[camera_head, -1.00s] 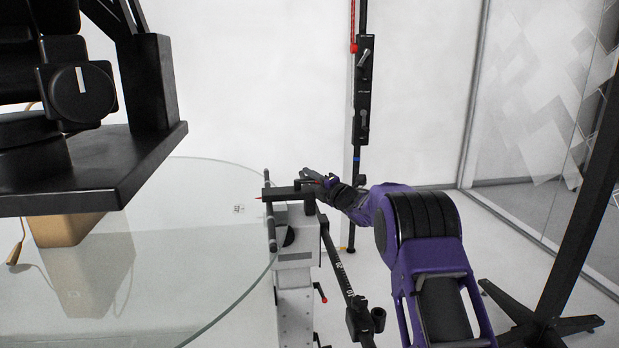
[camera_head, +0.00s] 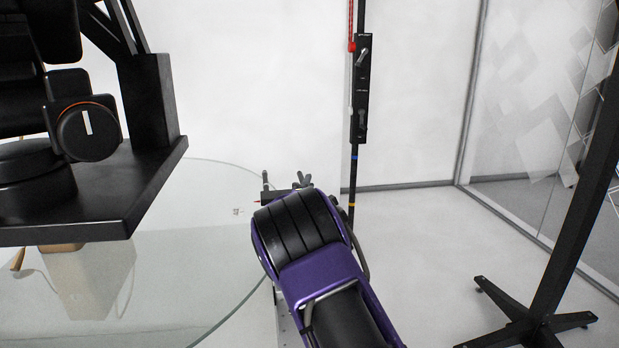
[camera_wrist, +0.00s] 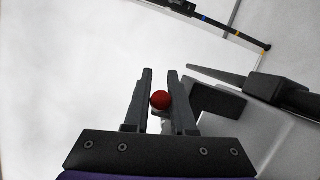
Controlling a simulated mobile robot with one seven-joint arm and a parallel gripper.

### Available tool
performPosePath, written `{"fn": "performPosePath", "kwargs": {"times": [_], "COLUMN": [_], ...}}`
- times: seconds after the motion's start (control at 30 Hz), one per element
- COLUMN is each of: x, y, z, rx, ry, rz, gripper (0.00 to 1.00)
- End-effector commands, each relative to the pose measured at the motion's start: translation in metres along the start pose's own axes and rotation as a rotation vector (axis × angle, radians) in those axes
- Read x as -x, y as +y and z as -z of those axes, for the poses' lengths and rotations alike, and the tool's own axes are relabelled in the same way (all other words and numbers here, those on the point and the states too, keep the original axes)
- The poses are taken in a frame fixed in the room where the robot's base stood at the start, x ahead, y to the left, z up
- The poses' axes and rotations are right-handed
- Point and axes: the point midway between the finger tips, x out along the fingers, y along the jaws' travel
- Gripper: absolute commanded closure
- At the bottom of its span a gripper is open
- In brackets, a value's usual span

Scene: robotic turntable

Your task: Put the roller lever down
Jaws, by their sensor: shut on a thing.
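The roller lever (camera_wrist: 160,100) shows in the wrist view as a round red knob on a pale stem, between my two dark fingers. My gripper (camera_wrist: 160,78) is shut on it near the knob. The far part of the lever's stem is hidden behind the gripper's base. The upper end of the turntable's roller support (camera_head: 275,196) shows just past my arm, at the right edge of the glass disc (camera_head: 215,210).
A black platform with equipment (camera_head: 130,180) hangs large at the left. A thin pole with a black control box (camera_head: 360,90) stands behind my arm. A black stand (camera_head: 545,310) is on the floor at right. In the wrist view, a dark bracket (camera_wrist: 215,105) lies close right of the fingers.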

Motion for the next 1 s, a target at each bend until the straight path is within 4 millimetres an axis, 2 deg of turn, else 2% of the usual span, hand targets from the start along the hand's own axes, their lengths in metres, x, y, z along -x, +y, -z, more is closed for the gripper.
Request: {"fn": "performPosePath", "kwargs": {"times": [0.03, 0.13, 0.6, 1.0], "x": [0.002, 0.005, 0.014, 0.017], "y": [0.007, 0.008, 0.005, 0.005], "z": [0.004, 0.004, 0.007, 0.009], "rx": [0.004, 0.006, 0.014, 0.02], "ry": [-0.025, -0.097, -0.378, -0.475], "rz": [0.009, 0.024, 0.09, 0.112], "gripper": [1.0, 1.0, 1.0, 1.0]}}
